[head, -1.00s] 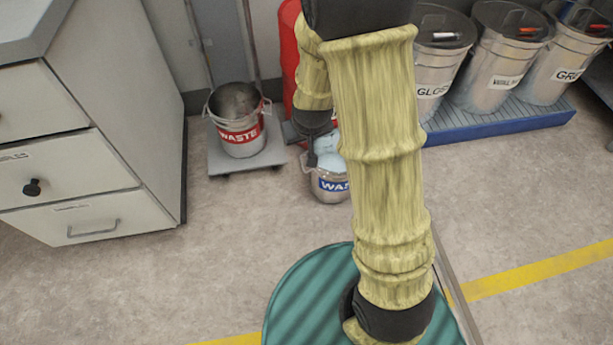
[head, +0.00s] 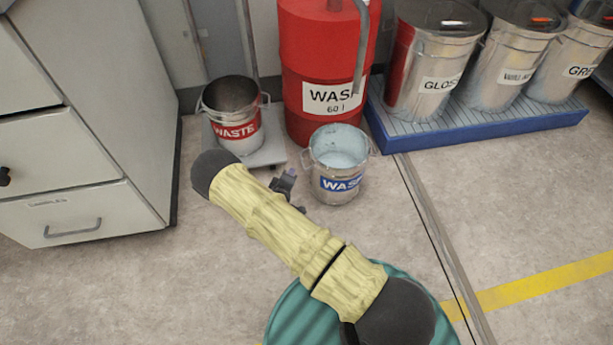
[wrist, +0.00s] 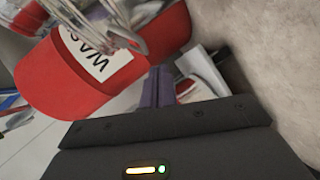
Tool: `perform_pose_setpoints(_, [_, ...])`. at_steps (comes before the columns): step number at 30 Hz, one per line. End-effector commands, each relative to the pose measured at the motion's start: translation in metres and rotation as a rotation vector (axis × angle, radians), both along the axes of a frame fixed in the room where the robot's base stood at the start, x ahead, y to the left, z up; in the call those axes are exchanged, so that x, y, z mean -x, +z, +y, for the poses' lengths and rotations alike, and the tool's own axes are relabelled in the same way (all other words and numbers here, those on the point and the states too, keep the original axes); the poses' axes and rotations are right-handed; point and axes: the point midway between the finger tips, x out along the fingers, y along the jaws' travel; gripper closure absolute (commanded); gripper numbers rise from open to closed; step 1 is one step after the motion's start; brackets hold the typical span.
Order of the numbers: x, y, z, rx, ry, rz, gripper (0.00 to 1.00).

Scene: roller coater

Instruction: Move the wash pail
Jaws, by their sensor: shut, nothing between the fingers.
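The wash pail (head: 338,184) is a grey metal pail with a blue label and pale blue contents. It stands upright on the floor in front of the red drum in the head view. My gripper (head: 288,178) is just left of the pail, apart from it, partly hidden behind my arm. In the wrist view my gripper (wrist: 158,88) shows its fingers together with nothing between them. Grey metal bars cross the top left of that view; I cannot tell whether they belong to the pail.
The red drum (head: 322,60) labelled WASH 60 l stands behind the pail. A waste pail (head: 236,133) sits on a grey base (head: 270,150) to the left. Lidded bins stand on a blue platform (head: 490,132) at right. Drawers (head: 75,190) stand left. The floor at right front is clear.

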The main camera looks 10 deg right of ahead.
Motion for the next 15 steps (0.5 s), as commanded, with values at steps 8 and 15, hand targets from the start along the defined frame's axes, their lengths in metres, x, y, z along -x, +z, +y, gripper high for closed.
perform_pose_setpoints(8, [0.026,-0.068,0.003,0.339,0.129,-0.146,1.0])
perform_pose_setpoints(15, [0.033,-0.074,0.005,0.418,0.154,-0.189,1.0])
